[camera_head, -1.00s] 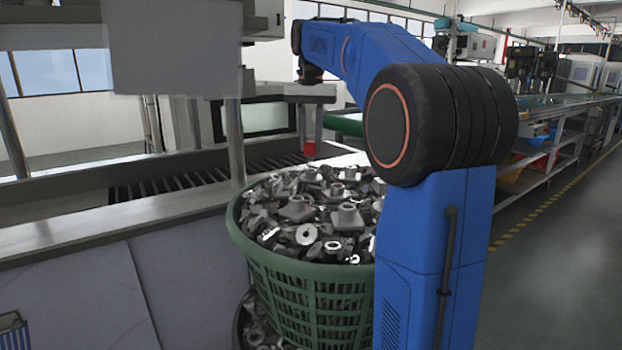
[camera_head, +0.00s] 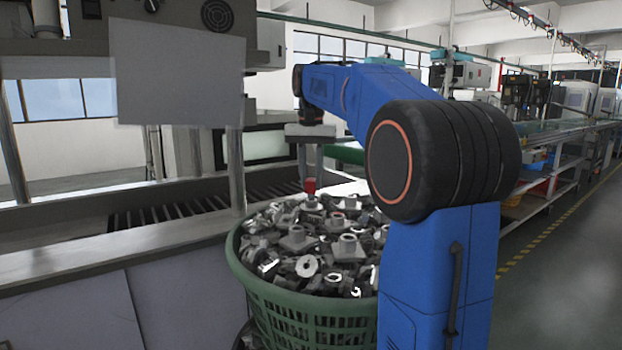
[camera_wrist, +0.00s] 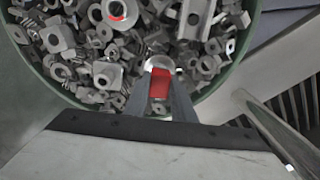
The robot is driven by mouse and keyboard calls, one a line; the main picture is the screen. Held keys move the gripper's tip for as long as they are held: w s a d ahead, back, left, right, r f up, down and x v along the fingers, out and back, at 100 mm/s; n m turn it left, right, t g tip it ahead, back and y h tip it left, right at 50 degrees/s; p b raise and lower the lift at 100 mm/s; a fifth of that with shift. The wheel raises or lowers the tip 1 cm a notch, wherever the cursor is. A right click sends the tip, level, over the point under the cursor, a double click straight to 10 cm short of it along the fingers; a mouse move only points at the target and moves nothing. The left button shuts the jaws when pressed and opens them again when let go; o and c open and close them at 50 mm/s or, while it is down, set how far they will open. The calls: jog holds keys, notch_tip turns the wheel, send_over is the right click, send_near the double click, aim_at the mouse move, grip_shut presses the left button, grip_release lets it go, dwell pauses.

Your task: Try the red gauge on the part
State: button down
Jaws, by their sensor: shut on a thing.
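My gripper (camera_head: 311,178) is shut on the red gauge (camera_head: 310,186), a small red block held pointing down over the heaped parts. In the wrist view the gauge (camera_wrist: 159,83) sits between my fingertips (camera_wrist: 161,92). Its far end is at or just over a round grey metal part (camera_wrist: 158,63) near the basket's edge. I cannot tell whether the gauge touches that part or enters its bore. In the head view a grey part (camera_head: 311,204) lies right below the gauge.
The green basket (camera_head: 310,310) is heaped with grey metal parts. In the wrist view one part (camera_wrist: 117,12) shows a red ring in its bore. A metal bench ledge (camera_head: 100,240) and an upright post (camera_head: 235,170) stand left of the basket. A slatted rack lies behind.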

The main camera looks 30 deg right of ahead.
jog(key=shift+f, duration=0.4)
dwell(1.2)
jog(key=shift+r, duration=0.25)
jog(key=shift+r, duration=1.35)
jog(key=shift+r, duration=2)
